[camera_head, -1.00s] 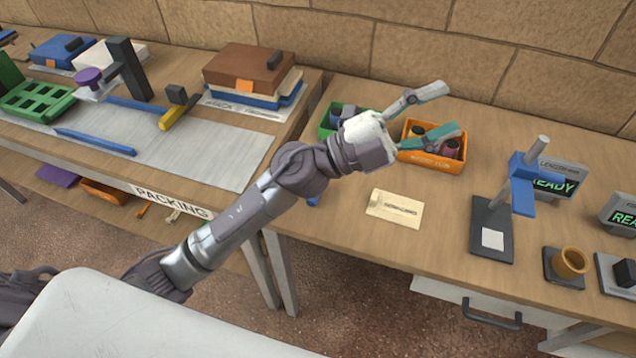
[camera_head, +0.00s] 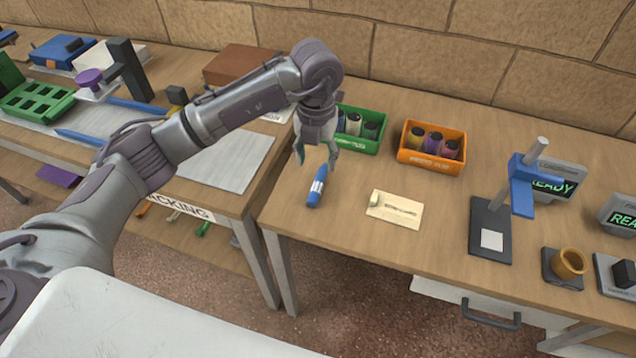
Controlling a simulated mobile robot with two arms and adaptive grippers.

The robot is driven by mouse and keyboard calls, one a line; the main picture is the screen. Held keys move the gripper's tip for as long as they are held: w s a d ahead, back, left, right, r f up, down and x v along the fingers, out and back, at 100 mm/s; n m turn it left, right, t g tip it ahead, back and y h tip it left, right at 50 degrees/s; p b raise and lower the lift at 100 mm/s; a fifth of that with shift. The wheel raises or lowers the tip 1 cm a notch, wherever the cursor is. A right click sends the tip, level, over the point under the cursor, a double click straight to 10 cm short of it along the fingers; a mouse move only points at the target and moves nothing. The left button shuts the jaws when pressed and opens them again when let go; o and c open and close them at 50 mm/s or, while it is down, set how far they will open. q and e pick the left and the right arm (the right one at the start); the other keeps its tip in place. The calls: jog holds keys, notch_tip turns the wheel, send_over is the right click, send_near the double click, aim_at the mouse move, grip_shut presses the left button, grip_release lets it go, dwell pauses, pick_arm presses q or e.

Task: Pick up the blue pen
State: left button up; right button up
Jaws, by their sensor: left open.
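The blue pen (camera_head: 316,190), thick with a white band, lies on the wooden table near its left end. My left gripper (camera_head: 316,158) points down just above and behind the pen's far end. Its teal fingers are open, with one to each side of that end. The pen seems to rest on the table, and I cannot tell whether a finger touches it. My right gripper is not in view.
A green bin (camera_head: 360,145) of spools stands close behind my gripper, an orange bin (camera_head: 432,158) to its right. A cream card (camera_head: 394,210) lies right of the pen. A blue press stand (camera_head: 490,220) is further right. The table's front edge is near the pen.

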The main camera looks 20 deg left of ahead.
pick_arm(q)
send_over(317, 185)
notch_tip(317, 185, down, 4)
jog(key=shift+s+f, duration=0.1)
notch_tip(317, 185, down, 5)
jog(key=shift+f+p, duration=0.1)
jog(key=shift+p, duration=0.75)
jog(key=shift+c, duration=0.3)
jog(key=c, duration=1)
